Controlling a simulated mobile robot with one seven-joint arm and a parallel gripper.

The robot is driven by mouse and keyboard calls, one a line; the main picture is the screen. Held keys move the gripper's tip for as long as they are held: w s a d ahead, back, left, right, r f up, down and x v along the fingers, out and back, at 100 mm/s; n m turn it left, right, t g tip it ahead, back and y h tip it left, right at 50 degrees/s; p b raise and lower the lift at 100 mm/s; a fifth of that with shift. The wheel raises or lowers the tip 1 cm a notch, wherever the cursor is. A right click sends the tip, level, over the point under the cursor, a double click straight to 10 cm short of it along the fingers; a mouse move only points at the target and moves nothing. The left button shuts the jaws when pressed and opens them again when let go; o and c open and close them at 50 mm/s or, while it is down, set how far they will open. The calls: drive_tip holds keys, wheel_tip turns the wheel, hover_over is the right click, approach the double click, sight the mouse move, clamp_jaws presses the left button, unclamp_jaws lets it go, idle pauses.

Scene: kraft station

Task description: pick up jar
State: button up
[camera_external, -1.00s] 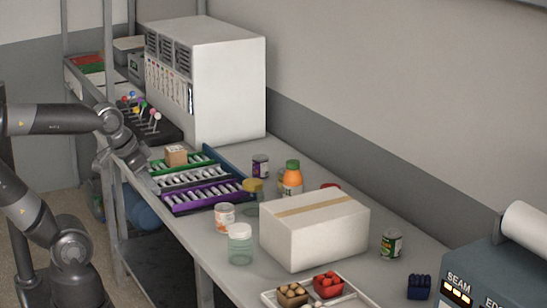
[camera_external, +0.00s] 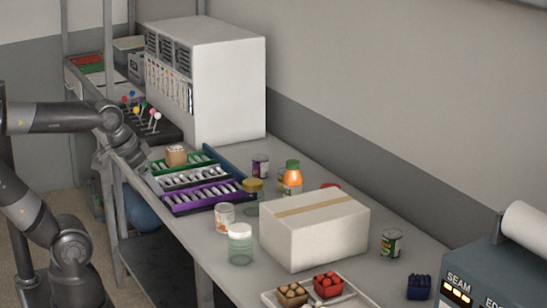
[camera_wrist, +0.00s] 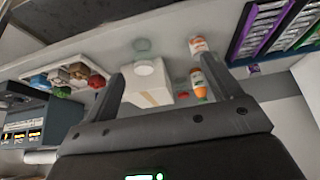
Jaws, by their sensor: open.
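A clear glass jar with a white lid (camera_external: 239,245) stands upright on the workbench, left of the cardboard box. A second glass jar with a yellow lid (camera_external: 253,192) stands farther back. My gripper (camera_external: 150,182) is at the bench's left edge, beside the trays, apart from both jars. In the wrist view my gripper (camera_wrist: 163,67) has its fingers spread with nothing held between them. The white-lidded jar (camera_wrist: 143,49) shows there beyond the fingers, nearer the left finger. I cannot make out the yellow-lidded jar in that view.
A cardboard box (camera_external: 315,235) stands right of the white-lidded jar. A can (camera_external: 224,216) stands just behind that jar, and an orange bottle (camera_external: 292,180) farther back. A purple tray (camera_external: 205,198) lies beside my gripper. The bench front left of the jar is clear.

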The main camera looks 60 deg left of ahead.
drive_tip(key=w+d+r+t+h, duration=0.2)
drive_tip(key=w+d+r+t, duration=0.3)
drive_tip(key=w+d, duration=0.4)
drive_tip(key=w+d+r+t+h, duration=0.2)
drive_tip(key=w+d+r+t, duration=0.25)
drive_tip(key=w+d, duration=0.4)
drive_tip(key=s+a+f+n+y, duration=0.3)
drive_tip(key=s+f+n+y, duration=0.35)
drive_tip(key=y, duration=0.75)
approach(235, 251)
drive_tip(key=shift+w+a+r, duration=0.15)
drive_tip(key=shift+w+a, duration=0.15)
drive_tip(key=shift+w, duration=0.2)
drive_tip(key=shift+w+a+r, duration=0.2)
drive_tip(key=shift+w+a, duration=0.1)
drive_tip(key=shift+w, duration=0.2)
drive_tip(key=shift+f, duration=0.2)
drive_tip(key=shift+w+a, duration=0.25)
drive_tip(key=shift+w, duration=0.1)
drive_tip(key=x, duration=0.5)
drive_tip(key=shift+f, duration=0.1)
drive_tip(key=x, duration=0.5)
drive_tip(key=shift+a, duration=0.2)
drive_tip(key=shift+s, duration=0.1)
